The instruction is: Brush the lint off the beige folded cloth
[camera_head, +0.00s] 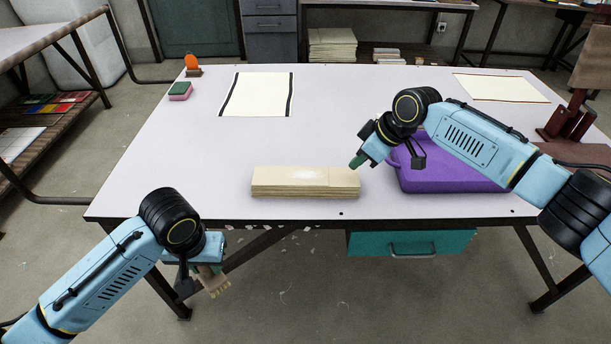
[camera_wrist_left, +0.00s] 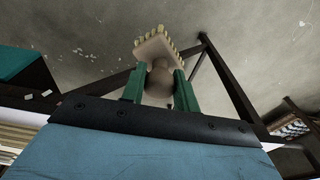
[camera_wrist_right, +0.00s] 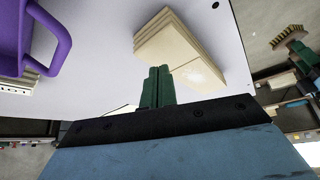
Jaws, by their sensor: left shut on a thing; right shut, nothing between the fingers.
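The beige folded cloth (camera_head: 305,183) lies flat in layers near the table's front edge. It also shows in the right wrist view (camera_wrist_right: 176,48). A paler patch shows on its top; I cannot make out separate lint. My left gripper (camera_head: 205,270) is shut on the knob of a wooden brush (camera_head: 214,283), off the table's front edge, left of the cloth and lower. In the left wrist view, the brush (camera_wrist_left: 157,47) has pale bristles around its block. My right gripper (camera_head: 358,160) is shut and empty, just above the cloth's right end, seemingly not touching it.
A purple tray (camera_head: 455,183) with a handle stands right of the cloth, under my right arm. A pink and green sponge (camera_head: 180,91), an orange item (camera_head: 192,63) and a black-edged sheet (camera_head: 256,95) lie farther back. The table (camera_head: 190,165) left of the cloth is clear.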

